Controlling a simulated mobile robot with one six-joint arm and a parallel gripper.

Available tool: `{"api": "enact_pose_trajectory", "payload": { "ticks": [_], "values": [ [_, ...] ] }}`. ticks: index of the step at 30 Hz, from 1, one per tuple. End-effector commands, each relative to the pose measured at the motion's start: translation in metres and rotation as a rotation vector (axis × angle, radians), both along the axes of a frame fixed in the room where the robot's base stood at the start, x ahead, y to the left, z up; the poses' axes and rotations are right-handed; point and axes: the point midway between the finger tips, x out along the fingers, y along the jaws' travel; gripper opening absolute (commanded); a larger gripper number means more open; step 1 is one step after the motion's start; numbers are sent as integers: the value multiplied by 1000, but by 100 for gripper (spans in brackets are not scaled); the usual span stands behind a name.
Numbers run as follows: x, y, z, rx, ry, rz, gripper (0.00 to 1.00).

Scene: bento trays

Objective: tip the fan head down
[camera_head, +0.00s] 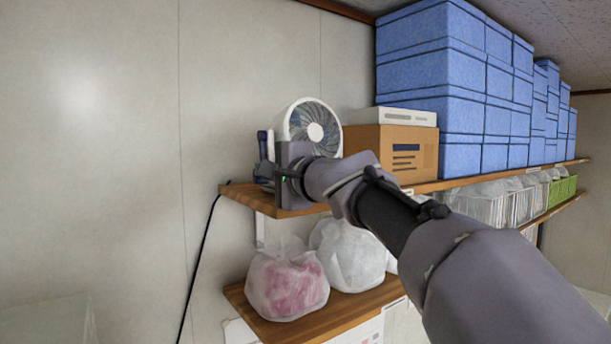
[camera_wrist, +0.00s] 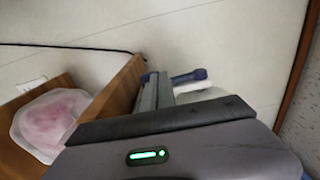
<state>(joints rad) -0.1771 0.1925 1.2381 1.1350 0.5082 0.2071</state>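The fan (camera_head: 315,131) stands on the upper wooden shelf in the head view. Its round white head is upright and faces out into the room; its lower part is hidden behind my arm. My gripper (camera_head: 266,174) is at the left end of that shelf, in front and to the left of the fan head. In the wrist view my gripper's grey fingers (camera_wrist: 157,91) lie near the shelf edge. I cannot tell the gap between them or whether they touch anything. The fan head cannot be made out clearly in the wrist view.
A dark blue upright item (camera_head: 262,144) and a white one stand left of the fan. A cardboard box (camera_head: 395,150) is close on its right, with blue boxes (camera_head: 430,75) beyond. Bags (camera_head: 287,285) fill the lower shelf. A black cable (camera_head: 203,255) hangs at left.

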Motion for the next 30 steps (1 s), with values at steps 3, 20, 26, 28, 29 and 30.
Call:
{"api": "enact_pose_trajectory", "payload": {
  "ticks": [3, 20, 26, 28, 29, 30],
  "values": [
    [3, 2, 1, 1, -1, 0, 0],
    [10, 7, 1, 0, 0, 0, 0],
    [17, 12, 2, 1, 1, 1, 0],
    [19, 14, 2, 1, 1, 1, 0],
    [20, 14, 2, 1, 1, 1, 0],
    [21, 15, 3, 1, 1, 1, 0]
  ]
}}
